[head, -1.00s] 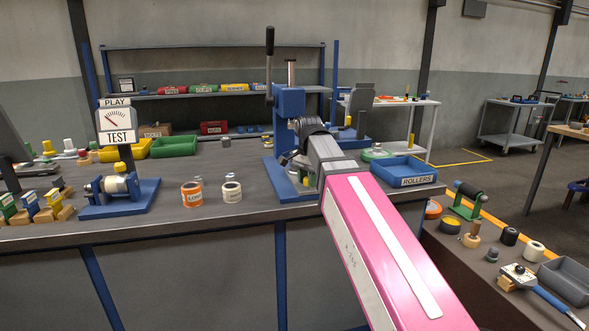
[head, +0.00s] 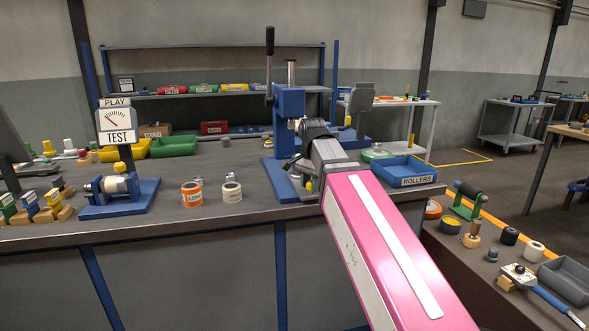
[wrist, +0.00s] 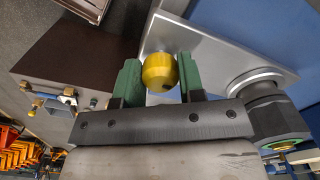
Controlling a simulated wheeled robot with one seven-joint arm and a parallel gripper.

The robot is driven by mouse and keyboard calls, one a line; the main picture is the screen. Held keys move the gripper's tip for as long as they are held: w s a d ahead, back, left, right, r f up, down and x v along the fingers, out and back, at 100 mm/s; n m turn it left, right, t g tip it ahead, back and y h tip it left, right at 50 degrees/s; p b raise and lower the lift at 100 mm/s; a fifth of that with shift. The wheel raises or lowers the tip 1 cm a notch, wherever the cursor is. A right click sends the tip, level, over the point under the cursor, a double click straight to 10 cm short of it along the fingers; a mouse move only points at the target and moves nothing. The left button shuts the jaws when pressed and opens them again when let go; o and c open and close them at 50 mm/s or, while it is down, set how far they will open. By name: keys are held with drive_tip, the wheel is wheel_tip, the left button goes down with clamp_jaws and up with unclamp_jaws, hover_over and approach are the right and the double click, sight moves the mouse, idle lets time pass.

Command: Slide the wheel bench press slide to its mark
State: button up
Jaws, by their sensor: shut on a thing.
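The blue wheel bench press (head: 289,115) stands on the bench with its black-handled lever (head: 270,55) upright. In the wrist view, a yellow knob (wrist: 160,72) sits at the edge of a grey metal plate (wrist: 215,52), which looks like the press slide. My gripper (wrist: 161,88) has its green fingers on both sides of the knob, shut on it. In the head view my pink arm and wrist cover much of the press base, and the fingers are hard to make out. I cannot make out the slide's mark.
A blue ROLLERS tray (head: 410,172) is right of the press. An orange roll (head: 191,194) and a white roll (head: 231,191) stand to its left, beside the test stand (head: 117,190). The bench front between the rolls and the press is mostly clear.

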drive_tip(key=shift+s+d, duration=0.2)
drive_tip(key=shift+s, duration=0.5)
drive_tip(key=shift+s+d, duration=0.2)
drive_tip(key=shift+s, duration=0.45)
drive_tip(key=o, duration=1)
drive_tip(key=shift+r, duration=0.1)
